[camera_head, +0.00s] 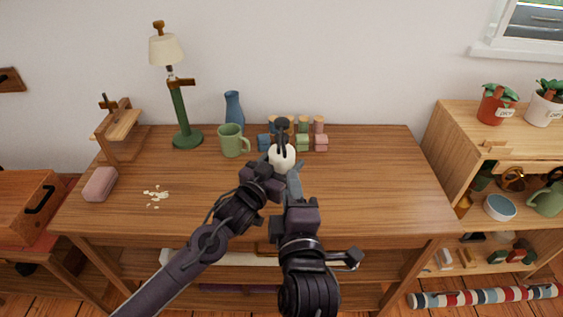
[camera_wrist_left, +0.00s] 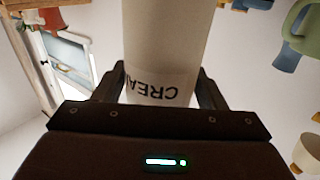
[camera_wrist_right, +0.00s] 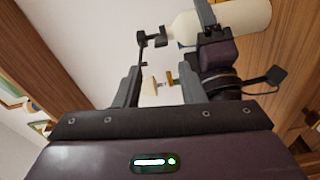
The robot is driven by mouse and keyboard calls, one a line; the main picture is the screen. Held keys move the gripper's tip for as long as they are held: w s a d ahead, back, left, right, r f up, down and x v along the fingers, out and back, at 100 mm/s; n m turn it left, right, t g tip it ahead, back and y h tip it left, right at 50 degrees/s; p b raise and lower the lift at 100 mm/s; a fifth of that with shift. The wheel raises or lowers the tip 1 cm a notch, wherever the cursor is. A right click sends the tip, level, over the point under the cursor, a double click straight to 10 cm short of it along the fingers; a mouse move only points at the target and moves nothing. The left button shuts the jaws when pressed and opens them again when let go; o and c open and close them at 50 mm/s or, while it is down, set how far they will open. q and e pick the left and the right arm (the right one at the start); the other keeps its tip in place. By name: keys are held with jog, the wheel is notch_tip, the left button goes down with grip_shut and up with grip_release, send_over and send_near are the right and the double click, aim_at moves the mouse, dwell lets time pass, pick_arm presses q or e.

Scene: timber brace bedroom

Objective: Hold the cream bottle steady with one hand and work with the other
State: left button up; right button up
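The cream bottle (camera_head: 282,157) is white with a black pump top (camera_head: 282,128), which points upward in the head view. Its label, partly reading "CREA", shows upside down in the left wrist view (camera_wrist_left: 165,50). My left gripper (camera_head: 268,175) is shut around the bottle's body, one finger on each side. My right gripper (camera_head: 294,182) is open and empty beside the bottle. In the right wrist view, the pump (camera_wrist_right: 151,40) is beyond its spread fingers, apart from them. I cannot tell whether the bottle touches the table.
The wooden table (camera_head: 370,190) holds a green lamp (camera_head: 181,115), green mug (camera_head: 231,141), blue vase (camera_head: 233,108), pink block (camera_head: 100,184), white flakes (camera_head: 156,195) and several coloured rolls (camera_head: 320,143). The table's right side is clear. A shelf (camera_head: 459,122) with potted plants stands right.

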pick_arm(q)
jog(key=c, duration=0.7)
jog(key=shift+c, duration=0.4)
pick_arm(e)
jog(key=shift+c, duration=0.7)
jog(key=w+r+n+y, duration=0.1)
jog(key=w, duration=0.1)
jog(key=w+d+r+n+t+y, duration=0.1)
jog(key=y, duration=0.1)
jog(key=w+r+n+y, duration=0.1)
jog(key=w+y, duration=0.1)
jog(key=shift+w+d+n, duration=0.2)
jog(key=shift+w+n, duration=0.15)
jog(key=shift+n, duration=0.05)
jog(key=n+g+y, duration=0.7)
send_near(283, 143)
jog(key=shift+g, duration=0.3)
jog(key=x, duration=1.1)
jog(key=shift+s+a+f, duration=0.15)
jog(key=shift+s+f, duration=0.05)
jog(key=shift+f, duration=0.2)
